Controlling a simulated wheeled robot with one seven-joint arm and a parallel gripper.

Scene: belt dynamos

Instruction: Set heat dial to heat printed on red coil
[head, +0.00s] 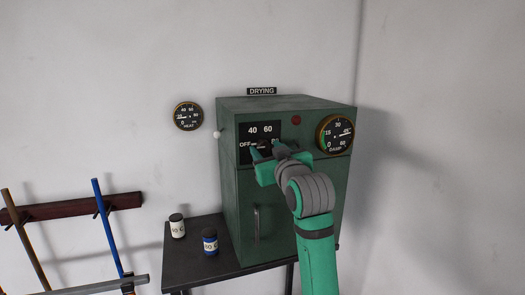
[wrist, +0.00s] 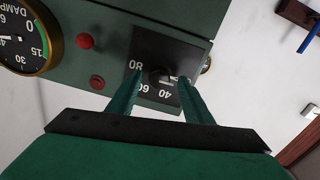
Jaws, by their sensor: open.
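The heat dial is a dark knob (wrist: 160,74) on a black panel (head: 270,128) at the upper front of the green drying cabinet. The panel is marked OFF, 40, 60 and 80. A white pointer mark on the knob appears to point toward OFF. My gripper (wrist: 160,77) is open, with one finger on each side of the knob; I cannot tell whether either touches it. In the head view my gripper (head: 265,150) covers the lower part of the panel. No red coil shows in either view.
The green cabinet (head: 237,195) stands on a dark table (head: 190,262) with a pale jar (head: 177,226) and a blue jar (head: 210,242); their labels are hard to read. A damp gauge (head: 335,133) is right of the dial. A heat gauge (head: 187,116) hangs on the wall.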

